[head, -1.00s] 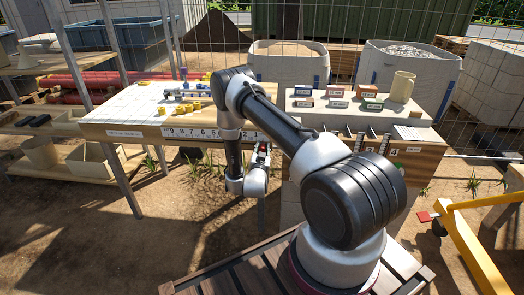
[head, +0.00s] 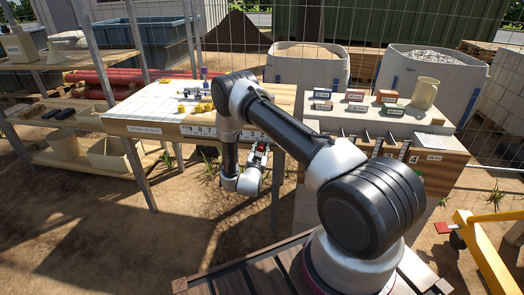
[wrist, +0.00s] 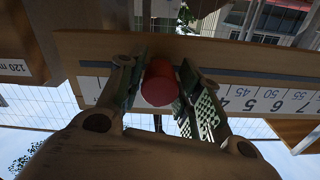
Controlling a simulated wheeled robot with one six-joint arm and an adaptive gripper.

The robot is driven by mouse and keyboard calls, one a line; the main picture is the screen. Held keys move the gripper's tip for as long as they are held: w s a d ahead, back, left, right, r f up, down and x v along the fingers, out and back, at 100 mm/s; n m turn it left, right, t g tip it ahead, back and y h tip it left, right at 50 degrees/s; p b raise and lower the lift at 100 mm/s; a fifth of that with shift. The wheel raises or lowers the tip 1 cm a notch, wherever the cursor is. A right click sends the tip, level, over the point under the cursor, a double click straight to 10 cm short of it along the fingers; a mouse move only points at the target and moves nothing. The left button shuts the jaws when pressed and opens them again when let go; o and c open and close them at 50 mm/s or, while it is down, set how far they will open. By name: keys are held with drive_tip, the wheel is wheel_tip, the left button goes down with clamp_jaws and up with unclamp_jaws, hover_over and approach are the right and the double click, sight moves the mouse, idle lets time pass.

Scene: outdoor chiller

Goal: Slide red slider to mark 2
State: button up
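The red slider (wrist: 160,84) shows as a round red knob on the front of the table in the wrist view, which is upside down. The fingers of my gripper (wrist: 160,90) stand on both sides of the knob, and it fills the gap between their pads. The number scale (wrist: 262,102) runs along the front board; 4 to 7 show right of the fingers. Mark 2 is hidden behind my gripper. In the head view, my gripper (head: 258,160) is at the table's front edge, near its right end, with a bit of red there.
The white-topped table (head: 150,105) carries yellow and grey pieces. To its right, a bench (head: 440,140) holds several labelled blocks and a beige cup (head: 424,93). A yellow frame (head: 485,255) stands at front right. The ground at left front is bare.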

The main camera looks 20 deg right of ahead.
drive_tip(key=shift+o, duration=0.8)
drive_tip(key=v, duration=1.2)
